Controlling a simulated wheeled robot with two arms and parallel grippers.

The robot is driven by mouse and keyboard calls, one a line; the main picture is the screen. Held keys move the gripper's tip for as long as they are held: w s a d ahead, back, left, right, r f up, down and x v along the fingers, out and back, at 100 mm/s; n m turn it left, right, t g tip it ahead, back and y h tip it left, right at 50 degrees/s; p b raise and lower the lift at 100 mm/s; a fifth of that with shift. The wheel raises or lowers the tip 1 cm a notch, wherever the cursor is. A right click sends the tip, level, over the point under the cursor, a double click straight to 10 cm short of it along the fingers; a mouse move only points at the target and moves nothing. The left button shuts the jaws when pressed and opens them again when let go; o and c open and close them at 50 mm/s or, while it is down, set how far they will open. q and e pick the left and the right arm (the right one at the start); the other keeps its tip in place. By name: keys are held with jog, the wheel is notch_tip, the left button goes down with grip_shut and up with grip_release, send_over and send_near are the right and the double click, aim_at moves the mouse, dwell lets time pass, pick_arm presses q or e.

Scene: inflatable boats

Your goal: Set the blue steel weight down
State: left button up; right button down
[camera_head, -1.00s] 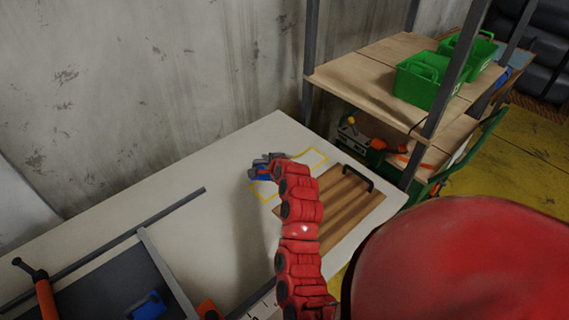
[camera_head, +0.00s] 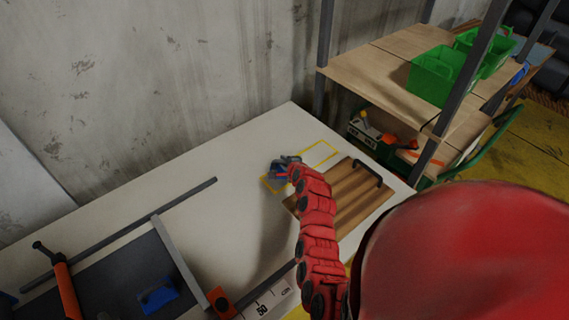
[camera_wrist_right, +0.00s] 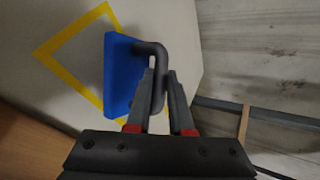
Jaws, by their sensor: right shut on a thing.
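The blue steel weight (camera_head: 277,170) is by the wall-side table, at the near left end of a yellow outline (camera_head: 318,147) on the white table top (camera_head: 215,185). In the right wrist view the weight (camera_wrist_right: 118,75) is a blue block with a dark bent handle (camera_wrist_right: 151,50). It overlaps the right part of the yellow outline (camera_wrist_right: 72,73) there. My right gripper (camera_head: 287,163) is shut on the handle, also in the right wrist view (camera_wrist_right: 162,85). I cannot tell whether the weight touches the table. My left gripper is not in view.
A wooden board (camera_head: 345,200) with a dark handle lies just right of my right arm. A dark tray (camera_head: 115,285) with a blue item (camera_head: 157,297) is at the lower left. A shelf (camera_head: 385,75) with green bins (camera_head: 437,75) stands at the right.

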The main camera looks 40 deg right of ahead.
jog(key=shift+f, duration=0.5)
jog(key=c, duration=0.8)
grip_release()
jog(key=shift+f, duration=0.1)
jog(key=shift+s+a, duration=0.1)
jog(key=shift+s, duration=0.1)
